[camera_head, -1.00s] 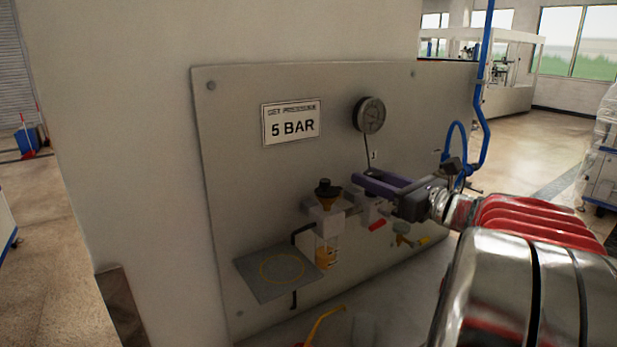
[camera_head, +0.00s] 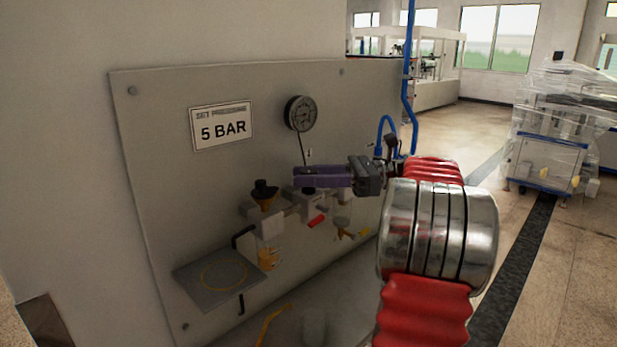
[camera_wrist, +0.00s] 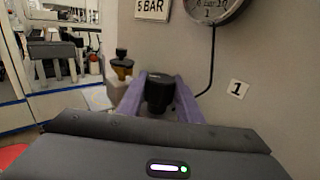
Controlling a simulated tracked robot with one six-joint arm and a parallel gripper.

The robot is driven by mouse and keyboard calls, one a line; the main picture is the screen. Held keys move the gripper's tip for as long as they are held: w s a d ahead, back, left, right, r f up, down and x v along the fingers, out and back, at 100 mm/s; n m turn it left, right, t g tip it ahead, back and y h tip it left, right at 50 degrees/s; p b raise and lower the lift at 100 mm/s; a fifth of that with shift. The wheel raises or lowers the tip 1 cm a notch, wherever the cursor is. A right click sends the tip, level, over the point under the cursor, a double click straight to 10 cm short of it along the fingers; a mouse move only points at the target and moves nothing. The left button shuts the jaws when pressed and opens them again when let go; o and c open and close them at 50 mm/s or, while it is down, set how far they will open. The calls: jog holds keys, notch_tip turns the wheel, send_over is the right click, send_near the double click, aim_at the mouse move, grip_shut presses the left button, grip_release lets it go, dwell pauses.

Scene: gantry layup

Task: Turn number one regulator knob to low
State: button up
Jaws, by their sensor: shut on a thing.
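The number one regulator's black knob (camera_wrist: 160,93) stands between the purple fingers of my gripper (camera_wrist: 159,95) in the wrist view, near the label "1" (camera_wrist: 236,89). My gripper is shut on this knob. In the head view my gripper (camera_head: 297,178) reaches in from the right over the white regulator body (camera_head: 305,205), and its fingers hide most of the knob. A round pressure gauge (camera_head: 300,113) is on the panel above. Its needle is too small to read. No low mark on the knob can be made out.
A grey panel (camera_head: 160,130) carries a "5 BAR" sign (camera_head: 222,128). To the left stands another black-topped unit with an amber part (camera_head: 263,190), above a small shelf (camera_head: 205,288). A red handle (camera_head: 317,221) sits just below my gripper. A blue hose (camera_head: 408,90) runs down at the right.

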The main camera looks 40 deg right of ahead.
jog(key=shift+n+g+y, duration=0.4)
jog(key=shift+g, duration=0.1)
jog(key=o, duration=1)
jog(key=shift+o, duration=0.2)
jog(key=shift+m+t+h, duration=2.8)
jog(key=shift+h, duration=0.5)
jog(key=shift+m+t+h, duration=0.5)
jog(key=shift+m+h, duration=1)
jog(key=shift+h, duration=0.8)
jog(key=shift+m+t+h, duration=0.5)
jog(key=shift+m+h, duration=1)
jog(key=shift+h, duration=0.8)
